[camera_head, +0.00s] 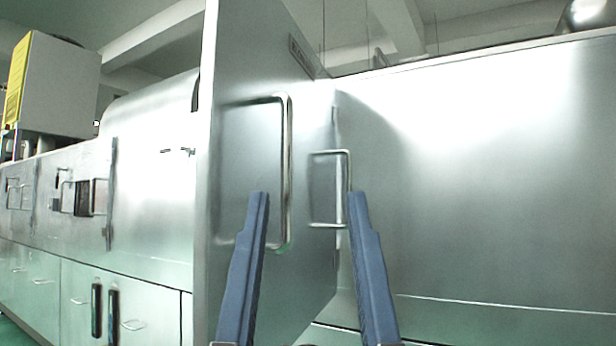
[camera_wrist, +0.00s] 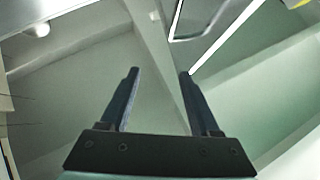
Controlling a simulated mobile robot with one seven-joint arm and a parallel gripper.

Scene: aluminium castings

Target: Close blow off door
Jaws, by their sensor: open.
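The blow off door (camera_head: 245,70) looks like the tall metal panel standing open in the middle of the head view, its edge towards me. A long bar handle (camera_head: 287,170) is on its face. A smaller bar handle (camera_head: 348,185) shows further right; I cannot tell which panel bears it. My gripper (camera_head: 308,197) is open and empty, its two blue fingers pointing up in front of the panel. The left finger overlaps the door face in the picture; contact cannot be told. The wrist view shows both fingers (camera_wrist: 158,75) apart with nothing between them.
A long metal machine wall (camera_head: 150,190) with several small handles runs off to the left. A broad, smooth metal wall (camera_head: 490,180) fills the right side. A white box with a yellow side (camera_head: 60,85) stands on the machine at far left.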

